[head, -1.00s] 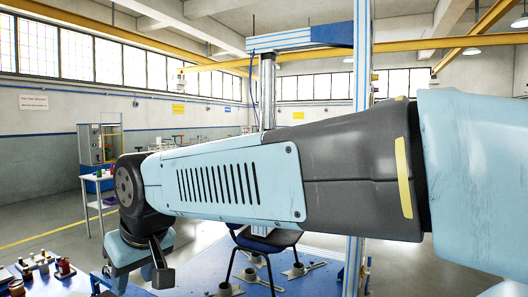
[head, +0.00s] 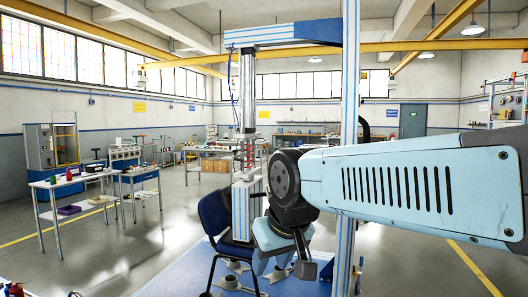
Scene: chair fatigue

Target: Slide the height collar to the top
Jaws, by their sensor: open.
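A test rig stands in the middle of the head view. Its front upright (head: 350,120) is a white and blue profile rising past the top of the frame. A vertical cylinder (head: 247,90) hangs from the blue and white crossbeam (head: 275,33), with a small part with red marks (head: 245,155) below it. I cannot tell for sure which part is the height collar. My gripper (head: 303,262) is open, pointing down just left of the upright's lower part, in front of the rig. Its fingers are only partly seen, with nothing visible between them.
A dark blue chair (head: 214,215) stands under the cylinder on the rig's blue base (head: 325,285). A white table (head: 70,183) with small items is at the left. Open floor lies between it and the rig. My arm hides the right middle.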

